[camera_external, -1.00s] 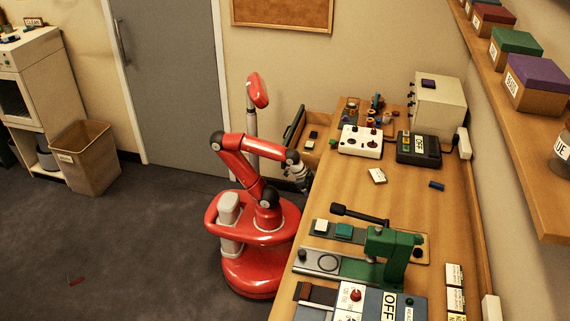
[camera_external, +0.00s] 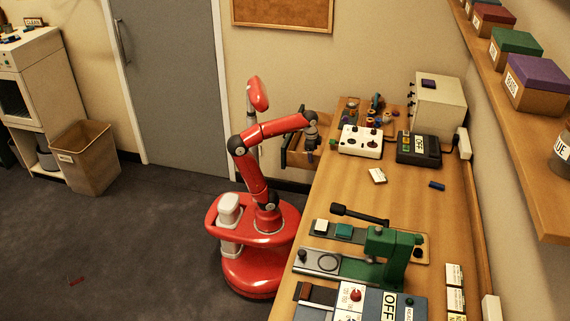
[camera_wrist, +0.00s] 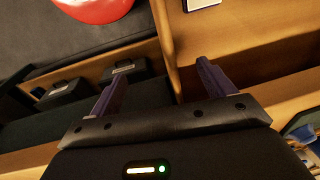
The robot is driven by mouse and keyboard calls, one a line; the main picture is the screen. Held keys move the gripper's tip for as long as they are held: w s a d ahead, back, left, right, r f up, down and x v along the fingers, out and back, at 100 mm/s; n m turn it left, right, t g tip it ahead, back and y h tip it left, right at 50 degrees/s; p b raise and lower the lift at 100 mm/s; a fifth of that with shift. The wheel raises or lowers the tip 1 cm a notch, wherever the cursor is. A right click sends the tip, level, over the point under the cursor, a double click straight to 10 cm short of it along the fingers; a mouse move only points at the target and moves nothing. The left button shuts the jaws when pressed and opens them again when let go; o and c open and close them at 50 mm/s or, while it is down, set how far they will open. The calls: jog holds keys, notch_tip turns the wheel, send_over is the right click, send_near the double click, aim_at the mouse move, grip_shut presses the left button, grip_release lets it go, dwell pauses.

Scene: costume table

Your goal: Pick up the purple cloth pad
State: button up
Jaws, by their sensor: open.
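A small dark purple pad (camera_external: 428,83) lies on top of the cream box with knobs (camera_external: 437,106) at the far end of the table; it looks like the cloth pad. I cannot make it out in the wrist view. My gripper (camera_external: 310,156) points down at the table's left edge, over the open drawer, well to the left of the pad and lower than it. The wrist view shows my gripper (camera_wrist: 162,76) with its two fingers apart and nothing between them.
The open drawer (camera_external: 292,160) sticks out from the table's left side. A green press (camera_external: 388,252) stands nearer. The mid-table is mostly clear.

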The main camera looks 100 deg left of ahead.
jog(key=shift+g+h, duration=0.4)
jog(key=shift+h, duration=0.4)
jog(key=s+a, duration=0.2)
jog(key=a, duration=0.1)
jog(key=s+a+f, duration=0.1)
jog(key=a, duration=0.3)
jog(key=s+a+b, duration=0.1)
jog(key=s+a, duration=0.1)
jog(key=a, duration=0.1)
jog(key=shift+s+a+f, duration=0.3)
jog(key=shift+a+f, duration=0.05)
jog(key=shift+a, duration=0.05)
jog(key=shift+s+a+f, duration=0.1)
jog(key=shift+s+f, duration=0.1)
jog(key=shift+f, duration=0.4)
jog(key=f, duration=0.4)
jog(key=d+f+b, duration=0.1)
jog(key=f, duration=0.2)
jog(key=shift+w, duration=0.35)
jog(key=shift+r, duration=0.1)
jog(key=shift+c, duration=0.4)
jog(key=c, duration=1)
